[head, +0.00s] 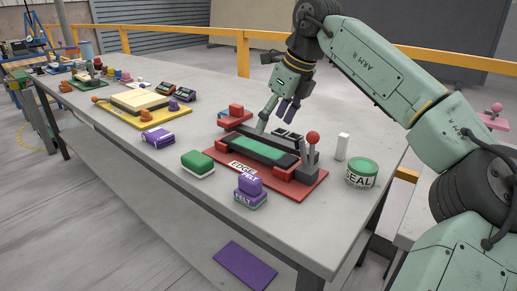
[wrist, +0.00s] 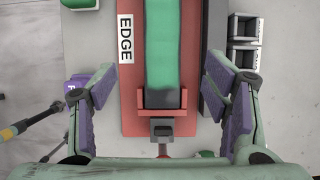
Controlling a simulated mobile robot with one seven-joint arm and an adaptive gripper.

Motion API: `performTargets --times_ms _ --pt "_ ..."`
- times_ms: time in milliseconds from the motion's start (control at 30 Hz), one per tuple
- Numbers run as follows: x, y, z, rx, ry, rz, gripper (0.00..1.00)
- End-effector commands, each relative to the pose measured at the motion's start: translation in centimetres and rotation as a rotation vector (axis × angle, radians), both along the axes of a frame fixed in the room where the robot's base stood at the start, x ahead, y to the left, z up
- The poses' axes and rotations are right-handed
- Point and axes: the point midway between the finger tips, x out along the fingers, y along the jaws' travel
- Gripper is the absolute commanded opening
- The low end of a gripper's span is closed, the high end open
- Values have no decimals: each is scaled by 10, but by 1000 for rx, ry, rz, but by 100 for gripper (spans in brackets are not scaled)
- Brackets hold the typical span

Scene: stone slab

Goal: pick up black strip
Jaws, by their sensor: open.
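The red EDGE board (head: 225,159) lies on the grey table and carries a long green strip (head: 258,149) on a dark bed. In the wrist view, the green strip (wrist: 162,45) runs up the middle, with a black end piece (wrist: 162,98) showing in a red U-shaped holder (wrist: 183,100). A dark grey bar (wrist: 213,65) lies along the board's right side. I cannot tell which dark piece is the black strip. My gripper (head: 277,112) is open and empty above the board's far side. In the wrist view, its purple-padded fingers (wrist: 160,85) stand apart on either side of the board.
A red-knobbed lever (head: 312,138) stands at the board's right end, near a white block (head: 342,146) and a green-lidded tin (head: 361,173). Small black open boxes (wrist: 244,42) sit beside the board. Purple felt blocks (head: 250,190) and a green block (head: 197,163) lie in front.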

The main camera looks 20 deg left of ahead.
Motion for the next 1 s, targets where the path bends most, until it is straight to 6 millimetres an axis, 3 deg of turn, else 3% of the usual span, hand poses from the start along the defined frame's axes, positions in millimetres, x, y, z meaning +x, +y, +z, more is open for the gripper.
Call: performTargets --times_ms 200,467,700,1000 --pt "4 15 -33 2 4 5 69" --pt "10 26 -49 4 3 5 69" --pt "20 42 -80 5 4 5 69" --pt "21 45 -85 6 1 6 67"
